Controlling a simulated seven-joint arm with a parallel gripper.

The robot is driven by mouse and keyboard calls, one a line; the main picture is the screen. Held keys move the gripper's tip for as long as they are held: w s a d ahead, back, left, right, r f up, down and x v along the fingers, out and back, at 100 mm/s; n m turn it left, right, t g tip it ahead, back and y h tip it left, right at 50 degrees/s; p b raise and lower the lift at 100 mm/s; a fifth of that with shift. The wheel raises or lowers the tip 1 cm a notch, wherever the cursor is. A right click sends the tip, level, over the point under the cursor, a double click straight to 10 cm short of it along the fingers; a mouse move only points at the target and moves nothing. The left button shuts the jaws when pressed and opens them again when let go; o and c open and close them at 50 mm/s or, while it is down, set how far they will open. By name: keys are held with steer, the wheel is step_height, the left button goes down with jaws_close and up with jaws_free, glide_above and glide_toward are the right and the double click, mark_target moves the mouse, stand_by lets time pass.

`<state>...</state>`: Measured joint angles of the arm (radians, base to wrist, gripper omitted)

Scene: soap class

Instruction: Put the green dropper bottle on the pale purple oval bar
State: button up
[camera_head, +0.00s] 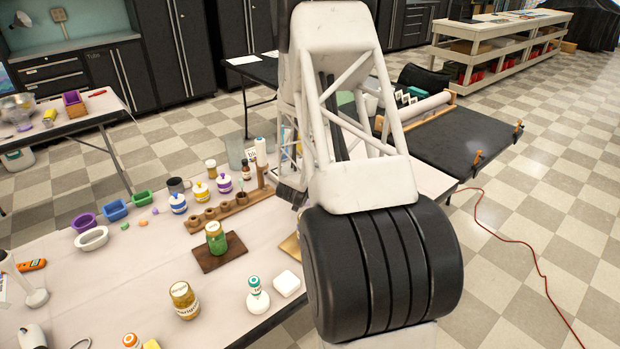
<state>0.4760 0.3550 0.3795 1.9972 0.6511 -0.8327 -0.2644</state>
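A white round bottle with a green-teal top (257,297) stands upright near the table's front edge; it looks like the green dropper bottle. A small purplish piece (155,211) lies left of the blue-topped bottle; it is too small to tell whether it is the pale purple oval bar. My gripper (288,192) shows only as a dark part beside the wooden stand, mostly hidden by my arm. It is apart from the green-topped bottle, farther back on the table. I cannot see its fingers clearly or whether it holds anything.
A green jar (216,238) stands on a brown board (220,252). A white block (287,283) lies beside the green-topped bottle, and an amber jar (185,300) stands left of it. A wooden holder (228,205) and several bottles stand behind. The table's left middle is clear.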

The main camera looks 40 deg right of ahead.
steer(key=shift+f, duration=0.1)
steer(key=o, duration=0.9)
steer(key=shift+v, duration=0.9)
steer(key=v, duration=1)
steer(key=shift+a, duration=0.15)
steer(key=shift+r, duration=0.2)
